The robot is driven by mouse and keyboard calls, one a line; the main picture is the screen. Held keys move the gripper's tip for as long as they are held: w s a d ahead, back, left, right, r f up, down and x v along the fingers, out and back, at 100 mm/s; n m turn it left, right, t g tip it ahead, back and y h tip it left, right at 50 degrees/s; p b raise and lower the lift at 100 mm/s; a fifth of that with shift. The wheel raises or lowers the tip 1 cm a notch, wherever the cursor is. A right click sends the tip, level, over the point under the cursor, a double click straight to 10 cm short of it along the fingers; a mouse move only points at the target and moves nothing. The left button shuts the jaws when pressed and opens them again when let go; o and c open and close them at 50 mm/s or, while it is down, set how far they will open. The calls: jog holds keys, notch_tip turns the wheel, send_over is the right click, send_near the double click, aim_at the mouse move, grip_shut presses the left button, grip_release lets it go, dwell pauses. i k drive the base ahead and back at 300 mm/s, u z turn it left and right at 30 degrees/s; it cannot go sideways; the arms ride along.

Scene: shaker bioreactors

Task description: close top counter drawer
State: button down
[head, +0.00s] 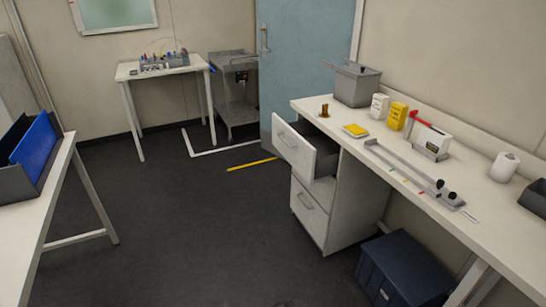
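The top counter drawer (293,151) is pulled well out from the white cabinet under the right-hand counter (448,199). Its front faces left, with a bar handle (287,139) on it. Part of its dark inside shows behind the front panel. The lower drawer (308,213) of the same cabinet looks shut. My gripper is not in view.
Dark floor (220,225) is clear in front of the drawers. A blue bin (405,270) stands under the counter, right of the cabinet. A white table (50,215) is at left. A grey pot (357,85) and small items stand on the counter.

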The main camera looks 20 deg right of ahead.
aim_at(313, 155)
jog(key=u, duration=0.5)
jog(key=i, duration=0.65)
jog(key=u, duration=0.55)
jog(key=i, duration=0.65)
jog(key=u, duration=0.3)
